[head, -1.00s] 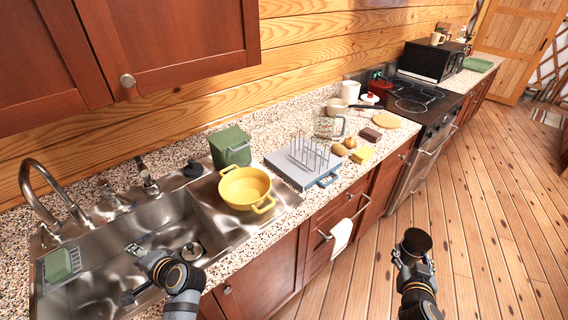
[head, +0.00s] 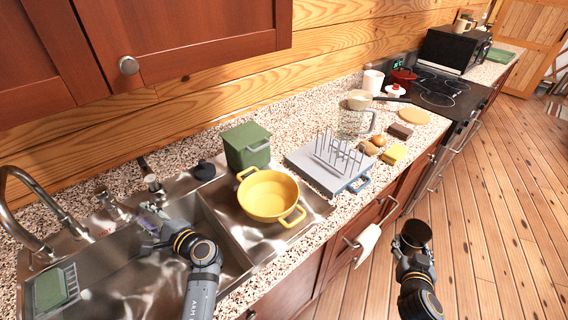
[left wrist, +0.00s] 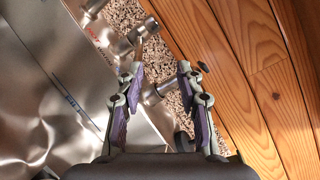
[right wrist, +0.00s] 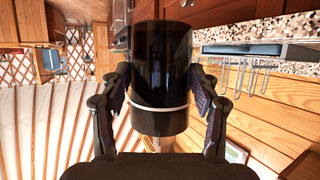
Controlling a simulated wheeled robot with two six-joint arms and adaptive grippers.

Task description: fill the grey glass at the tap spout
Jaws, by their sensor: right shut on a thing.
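The dark, see-through grey glass (right wrist: 162,65) is between the fingers of my right gripper (right wrist: 162,92), which is shut on it. In the head view the glass (head: 416,233) is over the floor, in front of the counter. The curved metal tap spout (head: 28,190) rises at the left behind the sink. My left gripper (head: 152,222) is over the sink's back edge, beside the metal tap fittings (head: 112,205). In the left wrist view its fingers (left wrist: 158,75) are apart, with a metal fitting (left wrist: 151,95) between them. I cannot tell whether they touch it.
A yellow pot (head: 268,194) sits at the sink's right part, with a green bin (head: 246,146) behind it. A grey rack (head: 328,168), a glass jug (head: 352,122) and food items stand farther right. A dark cabinet (head: 190,35) hangs above. The floor (head: 480,220) is clear.

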